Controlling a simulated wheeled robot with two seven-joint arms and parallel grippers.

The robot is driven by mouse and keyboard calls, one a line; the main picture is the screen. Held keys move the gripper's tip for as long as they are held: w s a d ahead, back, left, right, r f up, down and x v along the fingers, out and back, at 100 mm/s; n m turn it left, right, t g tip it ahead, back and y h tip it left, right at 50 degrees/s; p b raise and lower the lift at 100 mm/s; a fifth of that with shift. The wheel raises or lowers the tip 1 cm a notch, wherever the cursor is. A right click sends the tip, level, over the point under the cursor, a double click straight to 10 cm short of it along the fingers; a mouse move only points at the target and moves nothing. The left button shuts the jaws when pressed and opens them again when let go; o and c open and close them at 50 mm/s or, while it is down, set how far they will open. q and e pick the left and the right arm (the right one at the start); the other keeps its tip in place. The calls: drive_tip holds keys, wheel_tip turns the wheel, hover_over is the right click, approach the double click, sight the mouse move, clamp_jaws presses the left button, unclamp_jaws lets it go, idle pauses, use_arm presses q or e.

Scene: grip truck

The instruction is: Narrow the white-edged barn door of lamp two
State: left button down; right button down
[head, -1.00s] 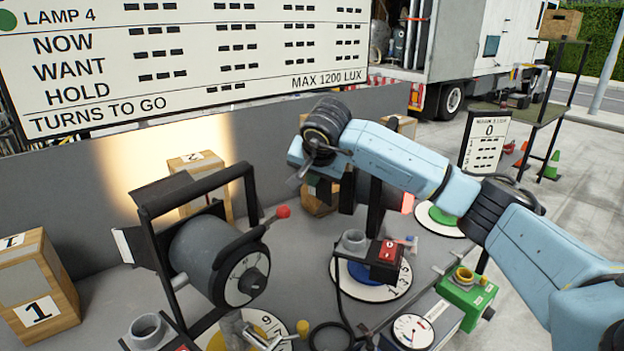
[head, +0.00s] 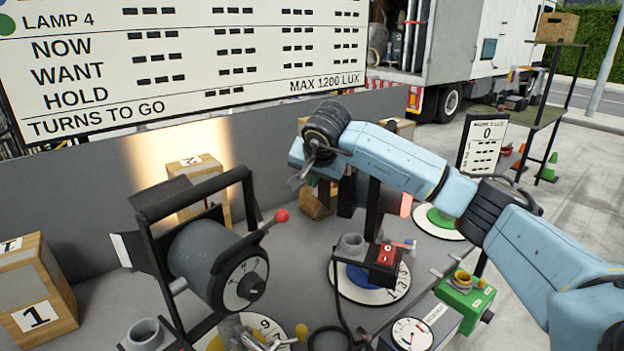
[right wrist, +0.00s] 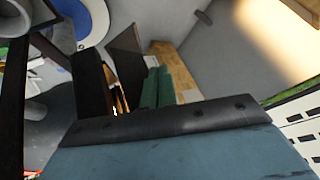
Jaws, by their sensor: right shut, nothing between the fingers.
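The near lamp (head: 205,265) is a grey can in a black yoke, with a red-knobbed handle and a white-edged flap (head: 120,250) at its left. A second lamp stands over the blue disc (head: 362,276); my right arm hides most of its head, and dark uprights (head: 373,210) show below. No lamp number is readable. My right gripper (right wrist: 157,87) has green fingers held together, empty, beside dark door-like panels (right wrist: 125,52) in the right wrist view. In the head view, it is mostly hidden behind its wrist. Contact with a panel cannot be told. My left gripper is out of view.
Wooden blocks numbered 1 (head: 38,300) and 2 (head: 200,178) stand left and behind the near lamp. A green box (head: 465,298) and a round gauge (head: 411,333) sit front right. A grey wall (head: 80,190) backs the table. A cable crosses the middle.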

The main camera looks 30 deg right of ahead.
drive_tip(key=shift+w+d, duration=0.2)
drive_tip(key=shift+d, duration=0.35)
drive_tip(key=shift+w+a+p, duration=0.35)
drive_tip(key=shift+w+a, duration=0.1)
drive_tip(key=shift+w, duration=0.05)
drive_tip(key=p+v, duration=0.4)
drive_tip(key=v, duration=0.4)
idle(0.5)
idle(0.4)
